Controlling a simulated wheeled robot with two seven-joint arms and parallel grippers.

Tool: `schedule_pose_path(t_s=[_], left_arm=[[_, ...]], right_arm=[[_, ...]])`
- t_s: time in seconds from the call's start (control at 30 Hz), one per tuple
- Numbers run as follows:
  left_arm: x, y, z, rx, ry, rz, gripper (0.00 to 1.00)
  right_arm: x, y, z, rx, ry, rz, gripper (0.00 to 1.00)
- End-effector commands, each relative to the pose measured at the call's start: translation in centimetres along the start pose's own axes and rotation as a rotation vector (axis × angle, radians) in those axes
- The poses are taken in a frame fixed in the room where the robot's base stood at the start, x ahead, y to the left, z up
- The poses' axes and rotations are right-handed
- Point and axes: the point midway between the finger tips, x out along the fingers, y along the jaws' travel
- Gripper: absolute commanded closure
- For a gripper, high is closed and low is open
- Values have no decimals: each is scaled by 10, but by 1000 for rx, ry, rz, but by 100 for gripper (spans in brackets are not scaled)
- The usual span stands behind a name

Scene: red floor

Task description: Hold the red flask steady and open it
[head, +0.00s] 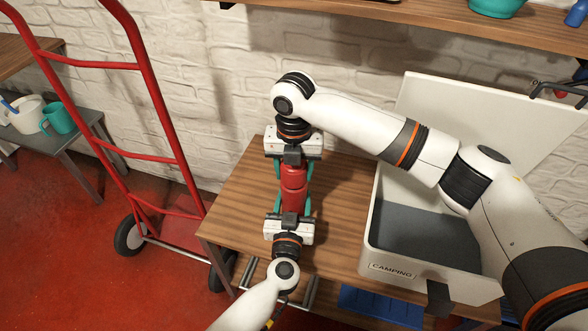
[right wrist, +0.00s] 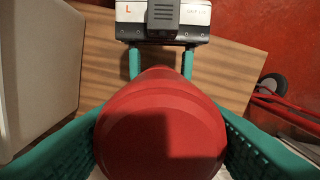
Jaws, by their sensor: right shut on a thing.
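My left gripper (head: 291,207) comes from the near side. The flask's base is hidden.
A white box marked CAMPING (head: 380,240) stands open on the table at right, with my right arm passing above it. A red hand truck (head: 160,110) stands at left. A shelf (head: 400,15) runs along the wall above. Bare tabletop (head: 340,190) lies between flask and box.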

Motion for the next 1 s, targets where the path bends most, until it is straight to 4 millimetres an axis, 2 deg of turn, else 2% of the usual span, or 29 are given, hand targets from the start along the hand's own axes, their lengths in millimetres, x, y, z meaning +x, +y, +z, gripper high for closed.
schedule_pose_path(t_s=[0.4,0.77,0.87,1.0], left_arm=[[0,0,0,0,0,0,100],[0,0,0,0,0,0,100],[0,0,0,0,0,0,100],[0,0,0,0,0,0,100]], right_arm=[[-15,0,0,-1,0,0,74],[-16,0,0,-1,0,0,74],[-21,0,0,-1,1,-1,74],[-38,-1,0,-2,2,-2,74]])
